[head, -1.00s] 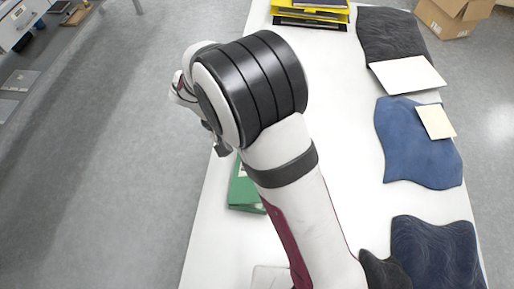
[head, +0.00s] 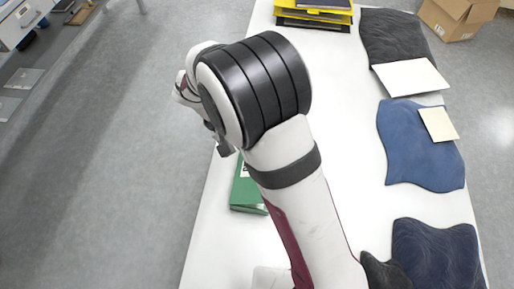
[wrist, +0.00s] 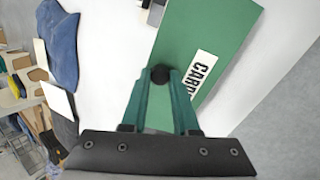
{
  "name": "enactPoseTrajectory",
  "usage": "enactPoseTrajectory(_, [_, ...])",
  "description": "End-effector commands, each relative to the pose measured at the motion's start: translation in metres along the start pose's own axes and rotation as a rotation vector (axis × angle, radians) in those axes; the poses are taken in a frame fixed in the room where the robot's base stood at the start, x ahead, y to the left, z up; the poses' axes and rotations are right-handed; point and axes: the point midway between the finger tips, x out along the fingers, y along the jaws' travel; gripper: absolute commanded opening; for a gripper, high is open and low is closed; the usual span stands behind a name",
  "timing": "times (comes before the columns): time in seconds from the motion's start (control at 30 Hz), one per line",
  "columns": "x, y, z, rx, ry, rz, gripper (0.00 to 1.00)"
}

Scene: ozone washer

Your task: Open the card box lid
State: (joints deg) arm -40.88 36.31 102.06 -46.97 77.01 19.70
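The green card box (head: 248,194) lies on the white table, partly hidden behind my arm in the head view. In the wrist view its green top (wrist: 208,55) carries a white label (wrist: 202,75) starting with "CARD". A round black knob (wrist: 160,76) shows on the green surface. My gripper (wrist: 159,77) has its two teal fingers pointing at the box, one fingertip on each side of the knob. I cannot tell whether they press on it. The lid looks closed, though much of the box is hidden. The fingertips are hidden in the head view.
Dark and blue cloths (head: 420,150) lie along the right of the table, with pale flat sheets (head: 410,77) on some. Yellow and black trays (head: 313,17) stand at the back. A cardboard box (head: 455,18) is at far right. The table's middle is clear.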

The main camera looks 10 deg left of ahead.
Motion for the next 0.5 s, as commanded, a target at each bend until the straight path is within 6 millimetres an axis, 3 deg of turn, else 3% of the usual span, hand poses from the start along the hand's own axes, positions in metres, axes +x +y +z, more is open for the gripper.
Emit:
enactPoseTrajectory(0.03, [0.0000,0.0002,0.0001,0.000,-0.001,0.000,0.30])
enactPoseTrajectory(0.2, [0.0000,0.0001,0.0001,0.000,0.000,0.000,0.59])
enactPoseTrajectory(0.5, [-0.0066,0.0000,-0.0005,0.001,0.001,0.000,0.59])
